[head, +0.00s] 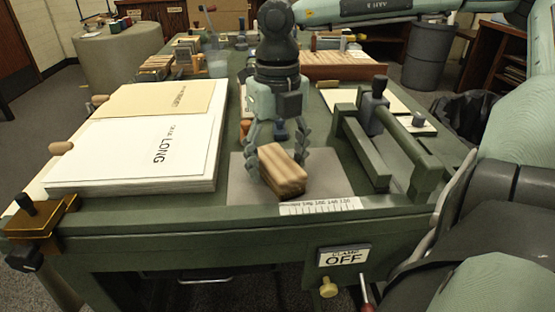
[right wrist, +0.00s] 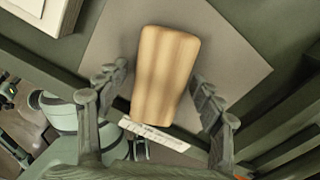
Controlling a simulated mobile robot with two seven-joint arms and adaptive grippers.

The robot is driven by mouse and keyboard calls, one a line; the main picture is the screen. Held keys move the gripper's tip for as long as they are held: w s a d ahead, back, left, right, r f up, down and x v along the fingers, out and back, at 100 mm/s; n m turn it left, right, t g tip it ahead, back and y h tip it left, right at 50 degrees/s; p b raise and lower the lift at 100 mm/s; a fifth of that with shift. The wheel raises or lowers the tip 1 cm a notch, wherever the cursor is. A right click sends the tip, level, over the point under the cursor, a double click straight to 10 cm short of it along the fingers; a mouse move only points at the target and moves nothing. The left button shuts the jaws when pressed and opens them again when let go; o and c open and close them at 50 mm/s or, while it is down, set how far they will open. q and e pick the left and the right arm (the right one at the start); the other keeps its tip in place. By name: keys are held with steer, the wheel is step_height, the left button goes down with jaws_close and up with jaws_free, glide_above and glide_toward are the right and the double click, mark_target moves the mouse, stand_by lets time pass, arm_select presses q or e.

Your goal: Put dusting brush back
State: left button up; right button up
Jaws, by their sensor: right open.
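A tan, striped wooden block (head: 284,171), which may be the dusting brush, lies at a slant on a grey sheet (head: 326,183) near the table's front edge. No bristles show on it. My right gripper (head: 277,153) points down over the block, open, with a finger to each side. In the right wrist view the block (right wrist: 168,75) lies between the spread fingers of the right gripper (right wrist: 160,86), with gaps on both sides. My left gripper is in neither view.
Stacked paper (head: 140,153) marked "LONG" fills the table's left side. A green frame with a bar (head: 388,145) stands right of the sheet. A ruler strip (head: 317,207) lies at the front edge. Small racks (head: 157,66) and a brown box (head: 340,66) are farther back.

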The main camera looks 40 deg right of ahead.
mark_target(277, 159)
step_height(277, 159, up, 12)
stand_by(0.4)
stand_by(1.4)
